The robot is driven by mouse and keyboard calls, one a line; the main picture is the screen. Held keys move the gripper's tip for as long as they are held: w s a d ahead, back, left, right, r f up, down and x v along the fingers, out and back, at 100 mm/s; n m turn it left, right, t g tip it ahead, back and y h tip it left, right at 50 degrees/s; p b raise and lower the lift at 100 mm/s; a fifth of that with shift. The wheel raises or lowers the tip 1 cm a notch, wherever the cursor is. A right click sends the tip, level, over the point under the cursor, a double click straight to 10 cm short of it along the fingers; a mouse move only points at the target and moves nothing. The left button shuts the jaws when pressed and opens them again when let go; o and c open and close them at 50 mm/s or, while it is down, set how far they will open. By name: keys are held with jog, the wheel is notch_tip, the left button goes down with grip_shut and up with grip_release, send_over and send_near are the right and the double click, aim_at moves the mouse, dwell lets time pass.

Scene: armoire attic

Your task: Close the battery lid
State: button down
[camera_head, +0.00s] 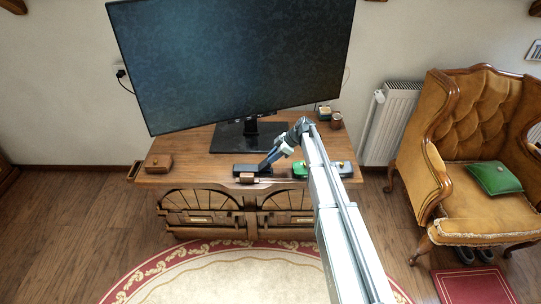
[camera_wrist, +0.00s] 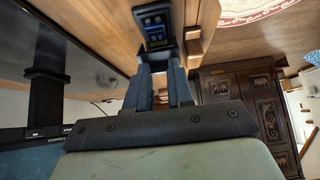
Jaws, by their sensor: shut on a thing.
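A small black battery case (camera_head: 245,170) lies near the front edge of the wooden desk. In the wrist view the battery case (camera_wrist: 154,24) shows a recess with small blue parts inside, beyond my fingertips. My gripper (camera_head: 264,165) comes down from the right onto the right end of the case. In the wrist view its fingers (camera_wrist: 161,66) are close together at the near end of the case and shut on part of it. The fingers hide what they hold, so I cannot tell the lid from the body there.
A large monitor (camera_head: 235,60) stands behind on a black base (camera_head: 228,137). A green item (camera_head: 300,170) lies to the right, and a wooden box (camera_head: 158,163) at the left. The desk's left part is mostly clear.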

jog(key=shift+d+f, duration=0.85)
jog(key=shift+f, duration=0.15)
jog(key=shift+d+f, duration=0.35)
jog(key=shift+f, duration=0.25)
jog(key=shift+d+f, duration=0.3)
jog(key=shift+f, duration=0.6)
jog(key=shift+d+f, duration=0.1)
jog(key=shift+f, duration=0.65)
jog(key=shift+s+f, duration=0.1)
jog(key=c, duration=1.3)
grip_release()
jog(key=shift+f, duration=0.1)
jog(key=shift+c, duration=0.2)
jog(key=o, duration=0.4)
jog(key=shift+r, duration=0.2)
jog(key=shift+r, duration=0.1)
